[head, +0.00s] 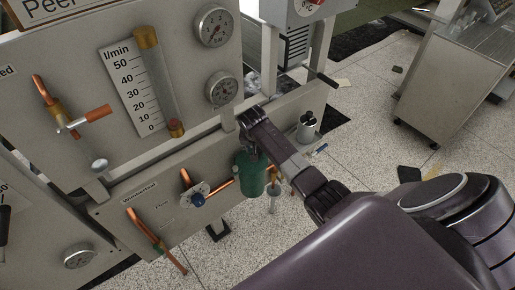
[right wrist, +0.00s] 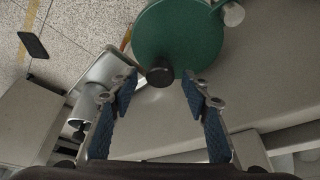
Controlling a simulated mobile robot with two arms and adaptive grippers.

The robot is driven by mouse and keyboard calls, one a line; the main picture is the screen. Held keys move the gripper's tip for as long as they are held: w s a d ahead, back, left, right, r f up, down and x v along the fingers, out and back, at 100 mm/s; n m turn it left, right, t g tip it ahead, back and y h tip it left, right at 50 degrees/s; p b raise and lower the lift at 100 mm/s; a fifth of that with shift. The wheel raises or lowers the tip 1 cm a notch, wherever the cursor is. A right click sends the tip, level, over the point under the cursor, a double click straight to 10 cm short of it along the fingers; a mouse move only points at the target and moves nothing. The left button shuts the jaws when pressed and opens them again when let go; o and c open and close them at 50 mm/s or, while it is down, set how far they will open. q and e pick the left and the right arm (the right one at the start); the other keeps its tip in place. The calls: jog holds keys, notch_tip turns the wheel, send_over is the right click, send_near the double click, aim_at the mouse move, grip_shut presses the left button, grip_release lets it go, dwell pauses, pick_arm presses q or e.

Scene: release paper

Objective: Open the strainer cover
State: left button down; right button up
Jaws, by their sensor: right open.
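The strainer is a green cylinder (head: 251,178) on the lower front of the panel, joined to copper piping. In the right wrist view its round green cover (right wrist: 180,38) faces the camera, with a black knob (right wrist: 159,72) at its near edge. My right gripper (right wrist: 158,94) is open, its blue-padded fingers on either side of the knob's line, with the knob just beyond the tips. In the head view my right gripper (head: 250,150) is above the strainer and partly hidden by its own wrist. I cannot tell whether it touches the cover. My left gripper is not in view.
The grey panel (head: 75,130) with a flow tube (head: 160,85), gauges (head: 214,26) and copper pipes (head: 150,240) stands close behind the strainer. A grey cabinet (head: 455,90) stands at the right. Speckled floor (head: 370,130) is open between them, with a small canister (head: 307,128).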

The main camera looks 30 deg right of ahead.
jog(key=shift+f, duration=0.2)
grip_shut()
dwell(0.3)
